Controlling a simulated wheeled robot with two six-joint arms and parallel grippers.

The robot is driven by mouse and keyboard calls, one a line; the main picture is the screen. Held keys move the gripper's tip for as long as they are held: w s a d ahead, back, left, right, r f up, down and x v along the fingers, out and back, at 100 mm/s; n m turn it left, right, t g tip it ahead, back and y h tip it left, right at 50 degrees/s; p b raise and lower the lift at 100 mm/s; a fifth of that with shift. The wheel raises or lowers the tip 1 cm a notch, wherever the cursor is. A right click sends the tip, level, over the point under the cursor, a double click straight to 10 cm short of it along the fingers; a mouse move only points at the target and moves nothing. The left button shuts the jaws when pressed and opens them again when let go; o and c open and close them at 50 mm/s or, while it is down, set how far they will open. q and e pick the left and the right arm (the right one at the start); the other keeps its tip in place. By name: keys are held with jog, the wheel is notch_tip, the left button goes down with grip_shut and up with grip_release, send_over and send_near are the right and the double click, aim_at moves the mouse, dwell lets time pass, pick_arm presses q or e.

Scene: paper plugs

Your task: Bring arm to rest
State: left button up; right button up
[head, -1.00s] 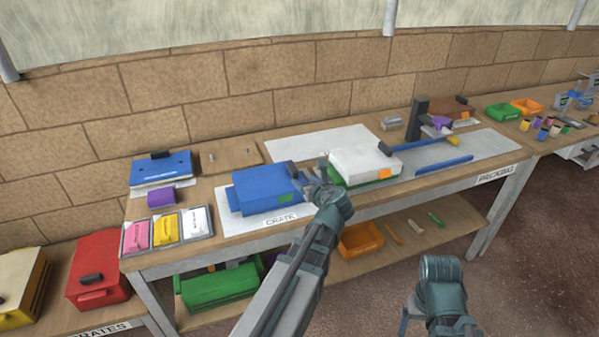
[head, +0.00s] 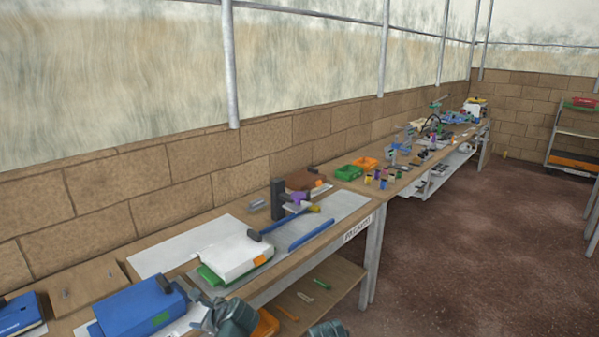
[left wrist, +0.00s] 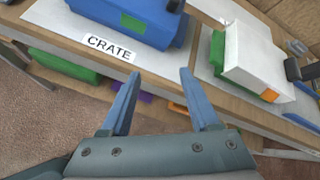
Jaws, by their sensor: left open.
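My left gripper (head: 208,319) shows at the bottom of the head view, by the table's front edge. In the left wrist view its two blue fingers (left wrist: 160,76) are spread apart with nothing between them. They point at the bench front near the CRATE label (left wrist: 110,47). A blue crate (head: 140,308) with a green patch lies just left of the gripper. A white-lidded crate (head: 232,254) with a green base and an orange patch lies beyond it. A grey-teal piece of my right arm (head: 329,329) shows at the bottom edge; its fingers are hidden.
The bench (head: 282,270) runs along a block wall. Green (head: 348,173) and orange (head: 364,163) bins stand beyond. The floor (head: 470,250) at right is clear.

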pick_arm(q)
jog(key=s+d+f+n+g+h+p, duration=0.2)
jog(key=s+d+n+g+h, duration=0.1)
jog(key=s+d+n, duration=0.5)
jog(key=s+d+f+n+g+h+p, duration=0.1)
jog(key=s+d+n+g+h, duration=0.3)
jog(key=s+d+n, duration=0.4)
jog(key=d+p, duration=0.1)
jog(key=d, duration=0.5)
jog(key=shift+s+f, duration=0.25)
jog(key=shift+f, duration=0.15)
